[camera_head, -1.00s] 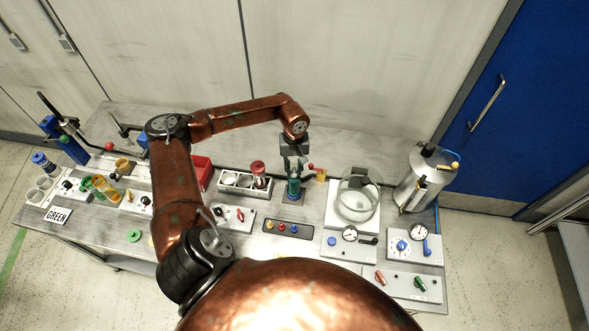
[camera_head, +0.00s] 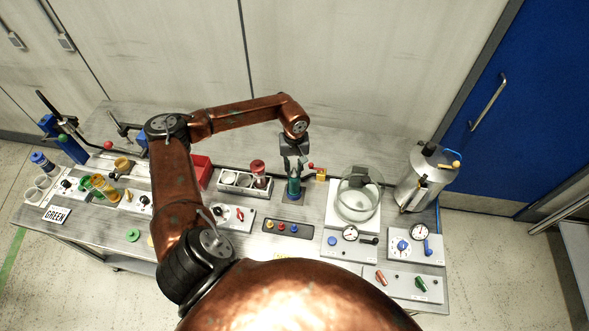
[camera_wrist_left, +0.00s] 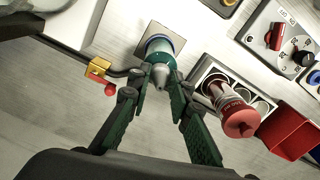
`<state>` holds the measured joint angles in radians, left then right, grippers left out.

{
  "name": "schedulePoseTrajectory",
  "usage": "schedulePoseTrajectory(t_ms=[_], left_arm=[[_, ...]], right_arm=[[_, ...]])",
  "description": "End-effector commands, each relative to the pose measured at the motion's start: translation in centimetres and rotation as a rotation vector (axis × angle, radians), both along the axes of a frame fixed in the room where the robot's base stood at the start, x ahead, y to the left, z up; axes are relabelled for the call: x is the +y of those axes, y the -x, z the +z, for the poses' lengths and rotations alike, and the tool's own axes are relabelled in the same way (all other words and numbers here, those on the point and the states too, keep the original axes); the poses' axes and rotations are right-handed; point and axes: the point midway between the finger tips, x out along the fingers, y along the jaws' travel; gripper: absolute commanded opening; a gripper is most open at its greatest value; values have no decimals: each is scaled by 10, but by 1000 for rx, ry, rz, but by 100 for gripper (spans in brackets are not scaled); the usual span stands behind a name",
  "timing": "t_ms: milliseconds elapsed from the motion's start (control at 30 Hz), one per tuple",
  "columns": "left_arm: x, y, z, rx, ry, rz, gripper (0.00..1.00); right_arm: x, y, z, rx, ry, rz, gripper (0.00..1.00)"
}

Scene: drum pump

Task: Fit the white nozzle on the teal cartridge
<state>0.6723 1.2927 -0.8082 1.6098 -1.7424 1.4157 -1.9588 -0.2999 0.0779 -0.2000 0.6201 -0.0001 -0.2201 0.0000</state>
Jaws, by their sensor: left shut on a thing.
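The teal cartridge (camera_head: 293,188) stands upright on a dark base on the bench, below my left gripper (camera_head: 294,163). In the left wrist view, the cartridge (camera_wrist_left: 157,46) shows with a blue rim. The pale grey-white nozzle (camera_wrist_left: 160,76) is in line with the cartridge's top, between the fingers of my left gripper (camera_wrist_left: 157,86). The gripper is shut on the nozzle. Whether the nozzle is seated or only touching the cartridge, I cannot tell. My right gripper is not in view.
A white holder (camera_head: 228,180) with round wells and a red-capped cartridge (camera_head: 258,170) stands left of the teal cartridge. A small yellow block with a red knob (camera_head: 320,174) is close on its right. Further right is a glass bowl (camera_head: 358,205). A red bin (camera_head: 202,170) stands at the left.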

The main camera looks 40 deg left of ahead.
Motion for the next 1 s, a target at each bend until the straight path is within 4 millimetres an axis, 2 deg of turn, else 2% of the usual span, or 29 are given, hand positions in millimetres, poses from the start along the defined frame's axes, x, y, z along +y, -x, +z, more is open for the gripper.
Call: schedulePoseTrajectory(t_ms=[133, 167, 433, 633, 900, 1000], left_arm=[[0, 0, 0, 0, 0, 0, 11], [0, 0, 0, 0, 0, 0, 19], [0, 0, 0, 0, 0, 0, 38], [0, 0, 0, 0, 0, 0, 39], [0, 0, 0, 0, 0, 0, 56], [0, 0, 0, 0, 0, 0, 56]], right_arm=[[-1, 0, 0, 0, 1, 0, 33], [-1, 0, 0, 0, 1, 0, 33], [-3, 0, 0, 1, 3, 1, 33], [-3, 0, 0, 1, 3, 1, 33], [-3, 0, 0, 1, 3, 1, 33], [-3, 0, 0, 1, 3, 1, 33]])
